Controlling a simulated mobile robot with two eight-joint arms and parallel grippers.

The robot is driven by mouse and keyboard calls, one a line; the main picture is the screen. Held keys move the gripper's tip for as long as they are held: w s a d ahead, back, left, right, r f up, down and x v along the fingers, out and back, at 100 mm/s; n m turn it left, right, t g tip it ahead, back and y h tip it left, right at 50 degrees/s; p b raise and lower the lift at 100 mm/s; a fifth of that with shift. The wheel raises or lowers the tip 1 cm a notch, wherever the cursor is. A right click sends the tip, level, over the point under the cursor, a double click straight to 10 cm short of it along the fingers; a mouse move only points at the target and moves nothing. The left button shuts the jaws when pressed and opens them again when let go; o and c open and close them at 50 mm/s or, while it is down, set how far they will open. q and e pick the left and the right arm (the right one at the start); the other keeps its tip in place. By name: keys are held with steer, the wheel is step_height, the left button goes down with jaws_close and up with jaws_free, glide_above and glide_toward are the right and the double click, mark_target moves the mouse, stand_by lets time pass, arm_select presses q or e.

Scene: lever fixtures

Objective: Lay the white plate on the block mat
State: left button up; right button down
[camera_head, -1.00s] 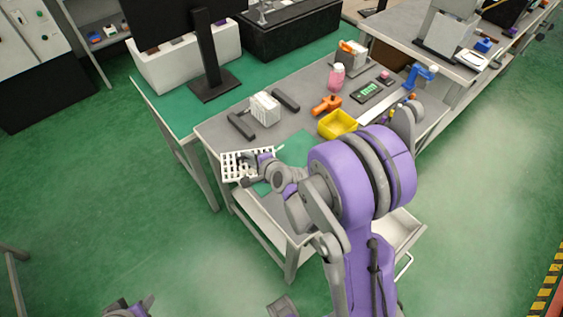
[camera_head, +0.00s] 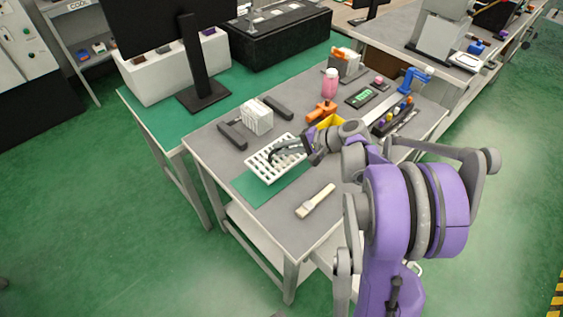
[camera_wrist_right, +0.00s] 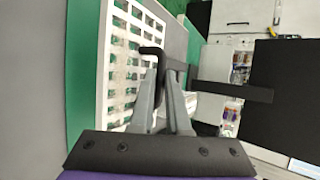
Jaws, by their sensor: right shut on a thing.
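The white plate (camera_head: 268,165) is a slotted grid. My right gripper (camera_head: 285,150) is shut on it at its far right side in the head view. The plate is over the far part of the green block mat (camera_head: 285,185), whose near part shows bare. I cannot tell whether the plate touches the mat. In the right wrist view the plate (camera_wrist_right: 103,75) stands to the left of the gripper's fingers (camera_wrist_right: 160,75), with a green strip of the mat (camera_wrist_right: 80,60) beyond its edge. My left gripper is not in view.
A brush (camera_head: 315,201) lies on the table right of the mat. A white slotted block (camera_head: 258,117) stands between dark bars behind the plate. A yellow bin (camera_head: 325,122), an orange tool (camera_head: 321,110) and a pink bottle (camera_head: 330,83) are farther back. The table's near left corner is clear.

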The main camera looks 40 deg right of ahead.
mark_target(287, 158)
steer(key=shift+f+b, duration=0.4)
steer(key=shift+f, duration=2.05)
steer(key=shift+f, duration=0.1)
steer(key=c, duration=0.9)
jaws_free()
